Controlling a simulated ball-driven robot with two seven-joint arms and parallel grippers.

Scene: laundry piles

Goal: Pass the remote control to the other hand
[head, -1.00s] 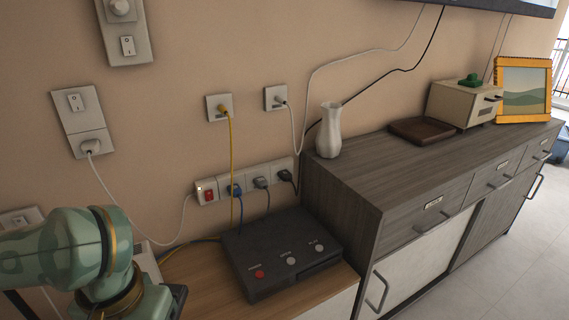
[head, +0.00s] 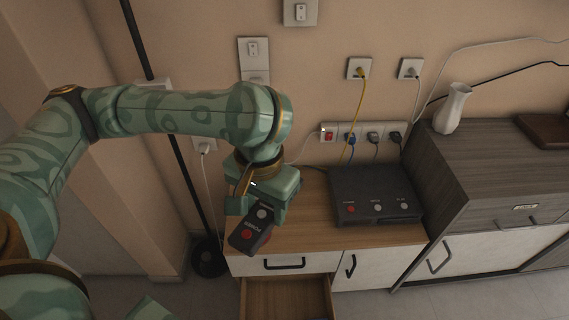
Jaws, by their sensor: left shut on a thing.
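The remote control (head: 251,239) is a small dark box with a red button and a pale grey button on its face. My left gripper (head: 252,209) is shut on it at its upper end. The remote hangs tilted in the air in front of the wooden cabinet top (head: 313,214). The fingers partly hide its upper end. My right gripper does not show in the head view.
A black box (head: 374,190) with several buttons stands on the low cabinet, right of the remote. Below it a drawer (head: 286,299) is pulled open. A grey sideboard (head: 478,165) with a white vase (head: 452,108) stands at the right. Cables run along the wall.

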